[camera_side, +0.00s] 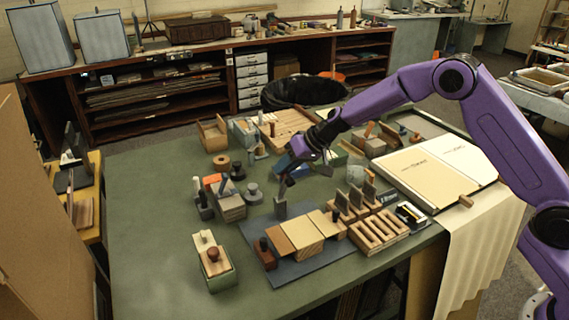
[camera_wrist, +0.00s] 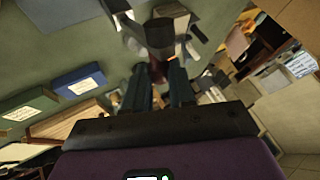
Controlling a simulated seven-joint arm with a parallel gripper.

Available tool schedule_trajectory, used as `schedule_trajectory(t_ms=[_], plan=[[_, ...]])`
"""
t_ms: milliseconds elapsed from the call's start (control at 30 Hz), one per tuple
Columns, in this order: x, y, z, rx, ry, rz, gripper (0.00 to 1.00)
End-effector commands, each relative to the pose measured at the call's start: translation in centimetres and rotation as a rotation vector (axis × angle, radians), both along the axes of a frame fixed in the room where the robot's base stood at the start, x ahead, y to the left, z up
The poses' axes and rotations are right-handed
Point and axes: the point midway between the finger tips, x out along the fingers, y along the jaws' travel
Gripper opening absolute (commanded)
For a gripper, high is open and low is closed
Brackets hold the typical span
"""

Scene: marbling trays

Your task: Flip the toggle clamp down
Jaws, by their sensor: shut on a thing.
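My gripper (camera_side: 289,172) hangs over the middle of the green table, pointing down, in the side view. In the wrist view my gripper (camera_wrist: 163,88) has its two dark fingers closed around a reddish-brown grip (camera_wrist: 159,70). The grip joins a dark grey metal body (camera_wrist: 160,34) with short arms, which looks like the toggle clamp. In the side view only a small grey piece (camera_side: 283,187) shows below the fingertips, and the grip is hidden. I cannot tell whether the clamp's handle is up or down, or what the clamp is fixed to.
Stacked wooden blocks with grey metal pieces (camera_side: 230,208) stand left of my gripper. Tan blocks lie on a blue-grey mat (camera_side: 312,262) in front, beside a slotted wooden rack (camera_side: 378,232). An open book (camera_side: 437,168) lies at right.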

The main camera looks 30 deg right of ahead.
Motion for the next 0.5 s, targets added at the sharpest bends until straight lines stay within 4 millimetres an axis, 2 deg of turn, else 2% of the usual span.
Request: schedule_trajectory(t_ms=[500], plan=[[-1.2,0.2,0.1,-0.009,-0.107,-0.001,0.0]])
